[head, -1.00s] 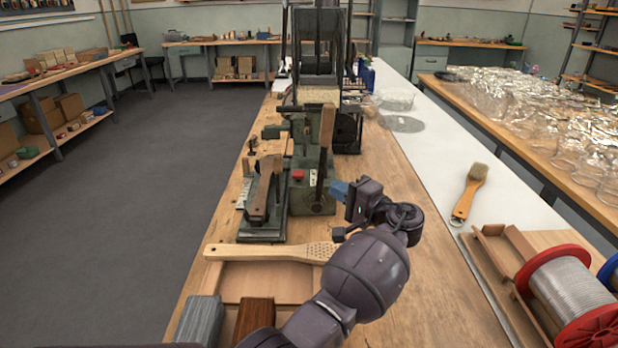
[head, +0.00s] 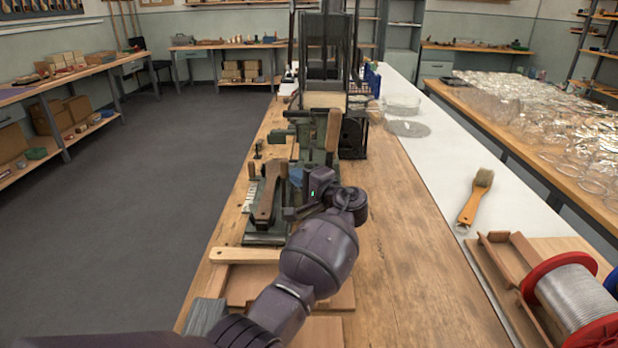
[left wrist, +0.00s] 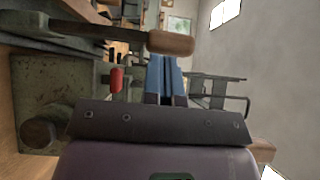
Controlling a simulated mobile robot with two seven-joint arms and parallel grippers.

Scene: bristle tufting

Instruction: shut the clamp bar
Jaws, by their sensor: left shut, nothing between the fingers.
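I cannot tell for certain which part is the clamp bar. My left gripper (head: 296,175) is shut and empty, with its blue fingers in front of the machine, just right of the brown bar. In the left wrist view the blue fingers (left wrist: 166,75) point toward a wooden lever handle (left wrist: 170,43); contact is unclear. My right gripper is out of view.
A pale wooden piece (head: 245,255) lies at the bench front, partly behind my left arm. A brush (head: 476,196) and a wire spool (head: 570,302) are on the right. The bench strip right of the machine (head: 400,220) is clear.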

